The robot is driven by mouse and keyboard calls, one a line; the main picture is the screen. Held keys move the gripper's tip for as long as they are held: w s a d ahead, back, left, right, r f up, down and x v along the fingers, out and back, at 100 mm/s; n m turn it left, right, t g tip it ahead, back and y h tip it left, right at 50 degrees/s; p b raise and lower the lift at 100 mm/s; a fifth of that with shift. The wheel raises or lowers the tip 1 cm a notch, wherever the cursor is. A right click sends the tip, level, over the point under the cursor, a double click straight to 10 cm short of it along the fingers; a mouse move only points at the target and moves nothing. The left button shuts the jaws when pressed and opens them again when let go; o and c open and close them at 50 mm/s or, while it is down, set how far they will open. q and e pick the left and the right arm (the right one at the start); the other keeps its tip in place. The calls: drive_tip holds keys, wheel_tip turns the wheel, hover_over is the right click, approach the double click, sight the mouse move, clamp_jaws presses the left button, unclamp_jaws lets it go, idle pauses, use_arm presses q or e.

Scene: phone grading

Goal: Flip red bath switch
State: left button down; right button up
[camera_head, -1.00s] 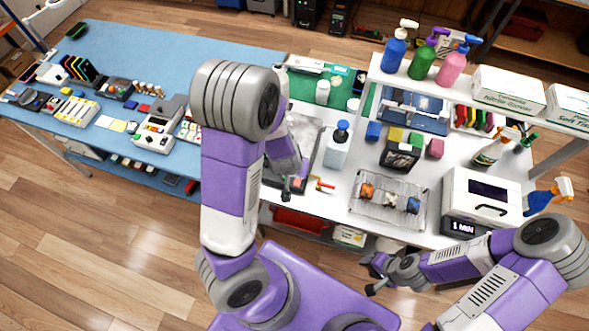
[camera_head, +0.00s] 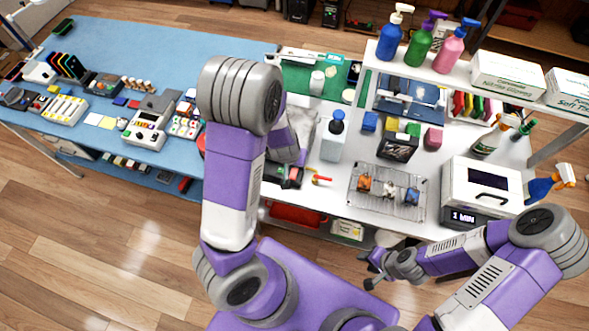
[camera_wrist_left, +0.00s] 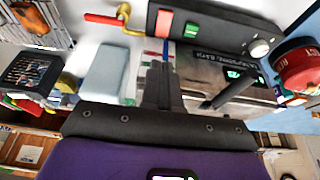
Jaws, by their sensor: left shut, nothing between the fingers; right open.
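In the left wrist view, the bath's dark control panel (camera_wrist_left: 215,30) carries a red switch (camera_wrist_left: 164,22), a green switch (camera_wrist_left: 191,30) and a round knob (camera_wrist_left: 259,48). I cannot tell which way the red switch is set. My left gripper (camera_wrist_left: 164,68) is shut and empty, its fingertips pointing at the panel just below the red switch, apparently short of it. In the head view, my left arm hides much of the grey bath (camera_head: 308,128) and the left gripper. My right gripper (camera_head: 373,273) is open and empty in front of the bench's edge.
A red-handled yellow valve (camera_wrist_left: 112,20) sticks out beside the panel; it also shows in the head view (camera_head: 320,180). A red round container (camera_wrist_left: 297,70) stands on the panel's other side. A blue-capped bottle (camera_head: 333,140) and wire rack (camera_head: 385,205) stand right of the bath.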

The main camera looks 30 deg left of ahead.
use_arm(q)
drive_tip(key=b, duration=0.3)
approach(295, 173)
drive_tip(key=w+f, duration=0.2)
drive_tip(key=f, duration=0.1)
drive_tip(key=w+a+f, duration=0.1)
drive_tip(key=shift+w+a+f, duration=0.1)
drive_tip(key=shift+a+f, duration=0.05)
drive_tip(key=shift+f, duration=0.25)
drive_tip(key=shift+w+f, duration=0.15)
drive_tip(key=shift+f, duration=0.45)
drive_tip(key=shift+f, duration=0.2)
drive_tip(key=shift+s+d+f, duration=0.1)
drive_tip(key=shift+s+d, duration=0.1)
drive_tip(key=shift+s, duration=0.7)
